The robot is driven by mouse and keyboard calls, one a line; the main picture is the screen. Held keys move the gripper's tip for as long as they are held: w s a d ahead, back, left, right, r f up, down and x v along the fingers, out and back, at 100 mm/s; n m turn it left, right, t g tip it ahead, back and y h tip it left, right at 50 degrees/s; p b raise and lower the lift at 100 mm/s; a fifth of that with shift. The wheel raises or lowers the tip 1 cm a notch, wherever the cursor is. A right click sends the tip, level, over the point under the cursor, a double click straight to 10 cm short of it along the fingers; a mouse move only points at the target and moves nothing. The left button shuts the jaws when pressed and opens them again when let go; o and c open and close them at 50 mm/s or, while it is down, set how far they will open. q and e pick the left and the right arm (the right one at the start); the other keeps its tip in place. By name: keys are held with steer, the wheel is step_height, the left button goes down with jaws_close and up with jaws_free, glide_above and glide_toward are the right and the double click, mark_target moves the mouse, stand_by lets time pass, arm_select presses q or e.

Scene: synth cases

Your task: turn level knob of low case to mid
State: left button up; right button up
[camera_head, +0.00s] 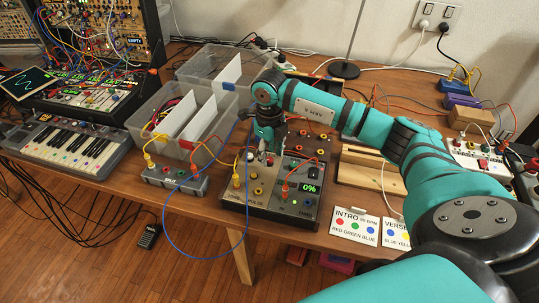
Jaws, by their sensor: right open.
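My right arm reaches in from the right. Its gripper (268,146) points down over the back part of a grey box with a green "096" display (312,188). The gripper is open, and its fingers partly hide what lies under them; I cannot tell whether they touch a knob. A low sloped case (97,97) with green displays and several small knobs stands at the left, below a tall patch rack. No label reading "level" is legible, so I cannot tell which knob that is or where it points. My left gripper is not in view.
Clear bins (160,112) stand left of my gripper. A small keyboard (67,144) lies at the table's left front. A small grey box (174,178) with plugged cables sits nearby, and a blue cable loops past the table's front edge. Wooden strips (368,172) and cards (354,225) lie at right.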

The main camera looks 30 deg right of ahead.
steer(key=shift+f, duration=0.85)
steer(key=shift+c, duration=0.4)
jaws_close()
